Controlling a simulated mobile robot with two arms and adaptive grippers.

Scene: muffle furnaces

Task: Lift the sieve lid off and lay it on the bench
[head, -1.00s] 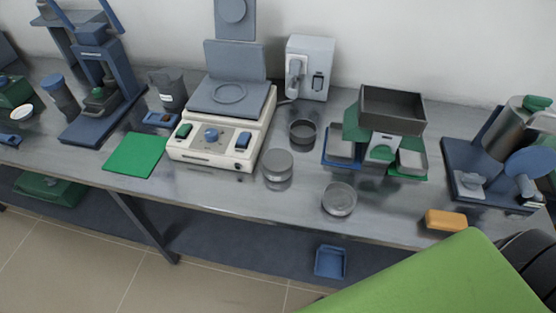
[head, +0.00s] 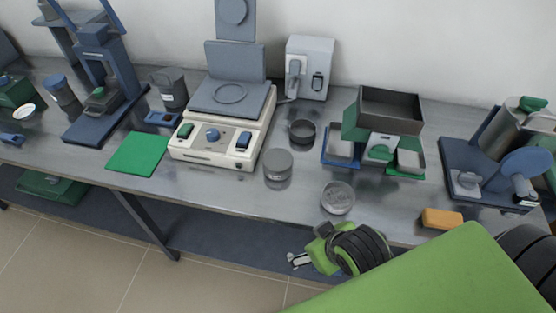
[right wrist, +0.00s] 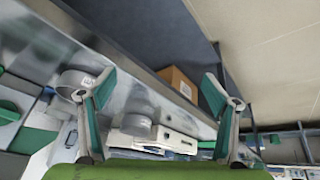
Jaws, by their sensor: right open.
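A round grey sieve stack (head: 278,161) with a smooth, flat lid-like top stands on the bench (head: 235,190), just right of the cream-coloured shaker unit. A separate shallow round dish or sieve (head: 338,197) lies nearer the front edge. A dark open round pan (head: 302,131) stands behind the stack. My right gripper (head: 297,260) is in front of the bench edge, apart from all of these. In the right wrist view its two fingers (right wrist: 160,98) are spread with nothing held. Round grey vessels (right wrist: 75,82) show beyond them there. My left gripper is out of view.
The cream shaker unit (head: 210,155) is left of the stack, with a green mat (head: 138,153) beyond. A splitter with a hopper (head: 388,125) and trays stands to the right. An orange block (head: 442,218) lies near the front edge. Bare bench lies front-left of the stack.

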